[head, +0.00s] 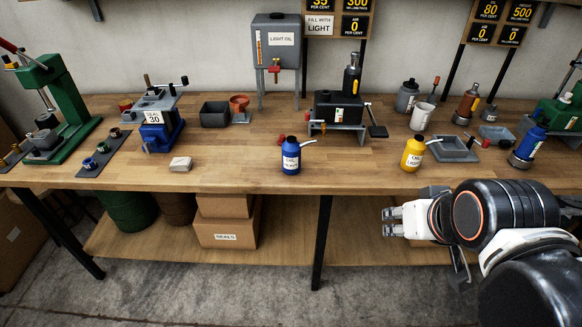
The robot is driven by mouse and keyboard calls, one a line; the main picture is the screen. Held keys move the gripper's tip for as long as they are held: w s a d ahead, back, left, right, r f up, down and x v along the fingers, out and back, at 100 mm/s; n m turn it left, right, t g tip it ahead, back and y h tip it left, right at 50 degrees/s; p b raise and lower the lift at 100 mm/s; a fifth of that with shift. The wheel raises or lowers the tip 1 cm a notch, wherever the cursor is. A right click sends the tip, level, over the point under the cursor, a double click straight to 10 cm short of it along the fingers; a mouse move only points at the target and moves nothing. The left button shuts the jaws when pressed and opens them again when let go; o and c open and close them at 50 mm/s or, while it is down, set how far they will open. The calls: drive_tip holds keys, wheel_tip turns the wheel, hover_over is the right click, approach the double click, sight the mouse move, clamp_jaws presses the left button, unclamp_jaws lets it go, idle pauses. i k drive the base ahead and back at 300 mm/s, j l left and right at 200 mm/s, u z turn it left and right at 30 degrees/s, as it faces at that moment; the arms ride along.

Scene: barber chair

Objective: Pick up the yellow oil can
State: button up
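The yellow oil can (412,154) stands upright near the front edge of the wooden workbench, right of centre. It has a white label, a dark cap and a thin spout pointing to the upper right. My gripper (387,222) is in front of the bench and shows lower in the picture than the can, slightly to its left. It points left. Its two fingertips show apart with nothing between them, and it does not touch the can.
A blue oil can (291,157) stands to the left on the bench (235,170). A grey tray (453,149) is close right of the yellow can, with a white mug (421,117) behind. A blue-topped bottle (527,147) stands farther right. Bench surface between the two cans is clear.

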sight(416, 148)
drive_tip(key=k+l, duration=0.2)
drive_tip(key=l, duration=0.15)
drive_tip(key=k+l, duration=0.2)
drive_tip(key=l, duration=0.15)
drive_tip(key=k+l, duration=0.25)
drive_tip(key=l, duration=0.15)
